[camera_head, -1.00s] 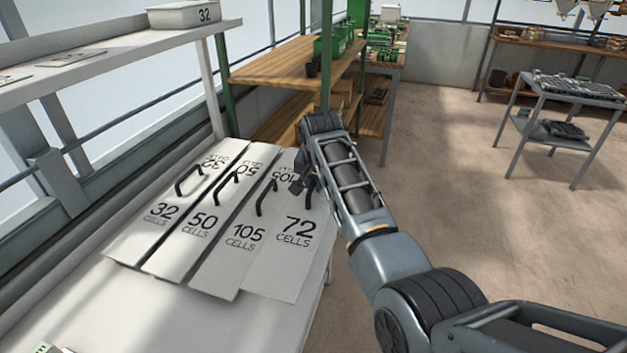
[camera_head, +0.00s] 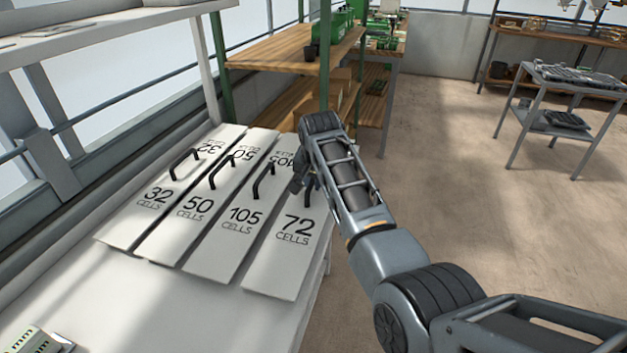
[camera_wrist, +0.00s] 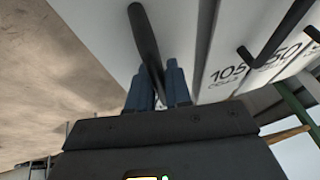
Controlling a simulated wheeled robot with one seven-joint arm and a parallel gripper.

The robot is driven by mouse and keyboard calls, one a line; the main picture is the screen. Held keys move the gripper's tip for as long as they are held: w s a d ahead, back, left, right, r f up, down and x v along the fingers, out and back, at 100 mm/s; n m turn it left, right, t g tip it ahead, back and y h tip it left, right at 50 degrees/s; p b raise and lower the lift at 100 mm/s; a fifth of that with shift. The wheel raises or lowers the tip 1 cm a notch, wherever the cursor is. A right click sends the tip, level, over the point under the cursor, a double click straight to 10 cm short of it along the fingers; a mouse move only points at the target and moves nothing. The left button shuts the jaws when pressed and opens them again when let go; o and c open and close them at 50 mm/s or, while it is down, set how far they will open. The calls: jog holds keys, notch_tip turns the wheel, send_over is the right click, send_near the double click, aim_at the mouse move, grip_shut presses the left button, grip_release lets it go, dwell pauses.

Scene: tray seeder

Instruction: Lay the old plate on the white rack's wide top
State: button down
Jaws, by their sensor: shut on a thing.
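The white plate marked 72 CELLS (camera_head: 290,265) is the rightmost of a row of white plates with black handles, at the table's right edge. Nothing in view marks a plate as old. My gripper (camera_head: 307,183) is shut on its black handle; in the wrist view the blue-grey fingers (camera_wrist: 158,88) close around the bar (camera_wrist: 146,42). The plate looks slightly out of line with its neighbours; I cannot tell how far it is off the table. The white rack's top (camera_head: 100,42) shows at upper left, cut by the frame.
Plates marked 105 (camera_head: 225,246), 50 (camera_head: 180,225) and 32 (camera_head: 140,215) lie left on the white table (camera_head: 210,315). A green-posted wooden shelf (camera_head: 290,50) stands behind. A grey cart (camera_head: 520,112) stands far right; the floor between is clear.

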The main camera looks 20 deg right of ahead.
jog(key=shift+f, duration=0.25)
dwell(0.4)
jog(key=c, duration=1)
grip_release()
jog(key=shift+o, duration=0.2)
jog(key=shift+f, duration=0.15)
jog(key=v, duration=0.8)
